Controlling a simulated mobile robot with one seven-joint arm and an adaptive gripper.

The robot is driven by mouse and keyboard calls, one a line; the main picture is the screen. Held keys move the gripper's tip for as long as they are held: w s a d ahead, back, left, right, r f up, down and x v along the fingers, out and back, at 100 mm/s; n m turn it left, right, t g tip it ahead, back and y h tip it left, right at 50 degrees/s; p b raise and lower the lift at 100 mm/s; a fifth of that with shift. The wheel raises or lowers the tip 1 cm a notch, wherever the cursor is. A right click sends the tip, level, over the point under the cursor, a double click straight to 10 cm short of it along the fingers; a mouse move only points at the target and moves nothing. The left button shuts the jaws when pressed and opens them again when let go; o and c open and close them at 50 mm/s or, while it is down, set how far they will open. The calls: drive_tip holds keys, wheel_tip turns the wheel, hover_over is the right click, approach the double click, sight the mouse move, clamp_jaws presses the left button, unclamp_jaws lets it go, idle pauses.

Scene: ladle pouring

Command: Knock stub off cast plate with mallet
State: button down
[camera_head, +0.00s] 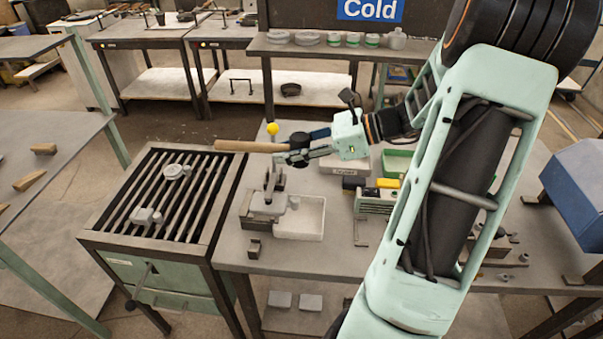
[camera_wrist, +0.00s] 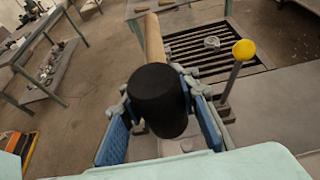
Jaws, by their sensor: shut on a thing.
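My gripper (camera_head: 292,156) is shut on the mallet above the table. The mallet's black head (camera_wrist: 158,100) sits between the blue finger pads in the wrist view. Its wooden handle (camera_head: 245,146) points left in the head view and away from the gripper in the wrist view (camera_wrist: 154,42). A grey cast piece (camera_head: 268,207), seemingly the cast plate, sits in a clamp fixture below the gripper, beside a pale shallow tray (camera_head: 312,234). A small lump (camera_head: 293,202) shows at its right side; I cannot tell whether it is the stub. The mallet is apart from it.
A slatted grate table (camera_head: 150,240) at the left holds two grey castings (camera_head: 174,172). A post with a yellow ball (camera_head: 272,128) stands just behind the mallet. A green bin (camera_head: 397,163) and a small machine (camera_head: 375,201) are to the right. A blue box (camera_head: 578,185) stands far right.

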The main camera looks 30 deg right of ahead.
drive_tip(key=shift+w+r, duration=0.4)
drive_tip(key=shift+w, duration=0.25)
wheel_tip(320, 180, down, 3)
drive_tip(key=b, duration=0.3)
drive_tip(key=shift+f+b, duration=0.2)
drive_tip(key=shift+b, duration=0.2)
wheel_tip(320, 180, down, 12)
drive_tip(key=shift+w+f, duration=0.1)
drive_tip(key=shift+f, duration=0.05)
drive_tip(key=shift+s+a+r, duration=0.15)
drive_tip(key=shift+s+r, duration=0.05)
drive_tip(key=shift+r, duration=0.1)
wheel_tip(320, 180, up, 10)
drive_tip(key=p, duration=0.8)
